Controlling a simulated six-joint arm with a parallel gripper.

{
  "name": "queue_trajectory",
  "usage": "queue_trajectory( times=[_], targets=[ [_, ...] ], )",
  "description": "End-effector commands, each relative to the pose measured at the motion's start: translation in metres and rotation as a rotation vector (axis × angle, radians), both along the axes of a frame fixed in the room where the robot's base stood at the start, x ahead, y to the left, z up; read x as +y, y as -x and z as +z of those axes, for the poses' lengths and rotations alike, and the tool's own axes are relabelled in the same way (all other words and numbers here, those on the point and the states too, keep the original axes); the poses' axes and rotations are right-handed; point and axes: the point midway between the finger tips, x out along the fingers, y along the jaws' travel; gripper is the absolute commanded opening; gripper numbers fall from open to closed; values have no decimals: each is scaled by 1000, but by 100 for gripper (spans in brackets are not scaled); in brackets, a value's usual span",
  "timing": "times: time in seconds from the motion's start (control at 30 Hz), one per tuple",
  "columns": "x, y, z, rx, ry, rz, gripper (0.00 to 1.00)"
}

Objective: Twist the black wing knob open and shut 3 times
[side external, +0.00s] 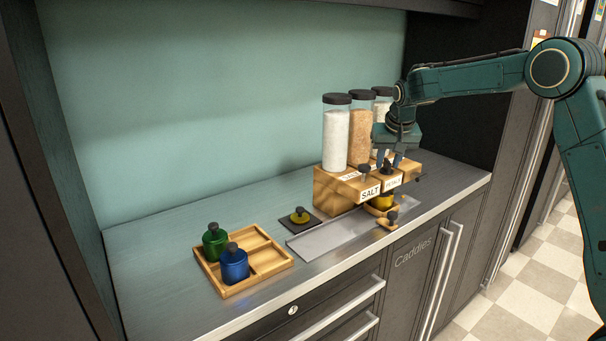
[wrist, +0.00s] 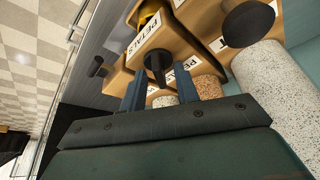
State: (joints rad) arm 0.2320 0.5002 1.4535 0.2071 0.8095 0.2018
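In the side view my gripper (side external: 394,158) comes down from above right, close to the knob (side external: 387,166) and partly in front of the block. A yellow jar (side external: 381,201) stands under the PETALS block.
Another black knob (side external: 364,169) is on the SALT block to the left. Tall clear canisters (side external: 336,138) stand behind. A wooden tray (side external: 277,261) holds a green jar (side external: 214,243) and a blue jar (side external: 235,265).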

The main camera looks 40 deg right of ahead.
Motion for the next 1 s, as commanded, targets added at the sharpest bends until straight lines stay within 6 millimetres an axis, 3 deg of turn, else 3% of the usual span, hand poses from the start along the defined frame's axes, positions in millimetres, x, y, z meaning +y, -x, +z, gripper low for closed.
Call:
queue_trajectory(
  times=[0.27,0.4,0.43,1.0],
  targets=[
    [0,0,-1,0,0,0,29],
    [0,0,-1,0,0,0,1],
    [0,0,0,0,0,0,0],
    [-1,1,0,1,0,92,0]
  ],
)
